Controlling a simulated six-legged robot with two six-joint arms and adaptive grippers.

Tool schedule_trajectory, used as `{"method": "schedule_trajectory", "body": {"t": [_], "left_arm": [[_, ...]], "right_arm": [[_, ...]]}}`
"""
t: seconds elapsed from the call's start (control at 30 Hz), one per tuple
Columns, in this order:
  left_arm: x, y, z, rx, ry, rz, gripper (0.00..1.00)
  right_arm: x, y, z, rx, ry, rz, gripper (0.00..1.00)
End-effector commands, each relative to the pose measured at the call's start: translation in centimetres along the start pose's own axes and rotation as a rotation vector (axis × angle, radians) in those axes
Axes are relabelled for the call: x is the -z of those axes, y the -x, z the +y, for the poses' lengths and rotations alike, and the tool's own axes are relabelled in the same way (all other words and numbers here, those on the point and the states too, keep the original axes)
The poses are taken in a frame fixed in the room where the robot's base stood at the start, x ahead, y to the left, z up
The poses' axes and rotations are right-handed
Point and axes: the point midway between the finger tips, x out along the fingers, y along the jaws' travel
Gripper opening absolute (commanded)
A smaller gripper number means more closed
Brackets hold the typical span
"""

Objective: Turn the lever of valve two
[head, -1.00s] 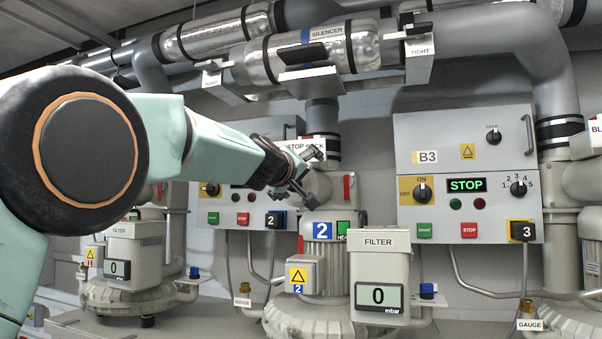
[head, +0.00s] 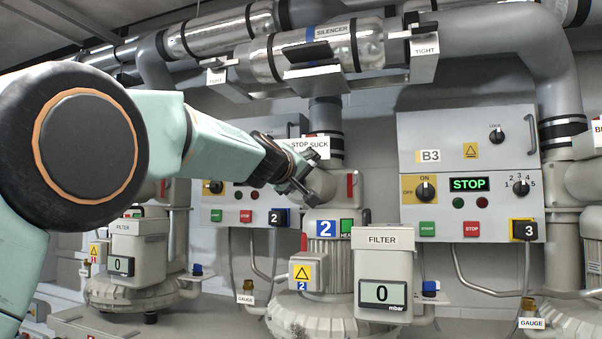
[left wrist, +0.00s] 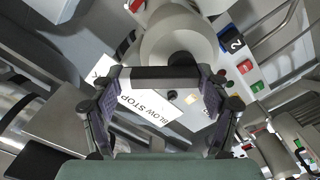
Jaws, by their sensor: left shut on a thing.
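Blower two, with its blue 2 plate (head: 326,229), stands in the middle of the head view. Its valve body (head: 322,183) is at the top, below the STOP SUCK sign (head: 309,146). My left gripper (head: 303,187) is at the valve's left side and hides part of it. In the left wrist view, the left gripper (left wrist: 165,88) has its fingers on both ends of a dark bar (left wrist: 165,73), which appears to be the valve's lever. The BLOW STOP sign (left wrist: 160,118) lies behind the fingers. My right gripper is out of view.
Filter box two (head: 382,262) stands in front right of the blower. Control box B3 (head: 468,180) is on the wall to the right. The silencer pipe (head: 320,52) runs overhead. Filter box one (head: 136,250) is at left.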

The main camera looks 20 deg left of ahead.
Motion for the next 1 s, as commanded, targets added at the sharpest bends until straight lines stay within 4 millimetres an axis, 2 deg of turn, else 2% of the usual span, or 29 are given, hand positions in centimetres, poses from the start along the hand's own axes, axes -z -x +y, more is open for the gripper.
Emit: {"method": "schedule_trajectory", "body": {"t": [0.33, 0.7, 1.0], "left_arm": [[1.2, 0.1, 0.4, -0.009, 0.202, 0.012, 0.44], [2.0, 0.2, 0.1, -0.012, 0.51, 0.012, 0.44], [2.4, 0.2, -0.1, -0.013, 0.686, 0.013, 0.44]], "right_arm": [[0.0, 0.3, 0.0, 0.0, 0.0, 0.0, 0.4], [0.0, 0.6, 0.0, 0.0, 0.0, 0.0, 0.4], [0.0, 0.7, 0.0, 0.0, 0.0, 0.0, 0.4]]}}
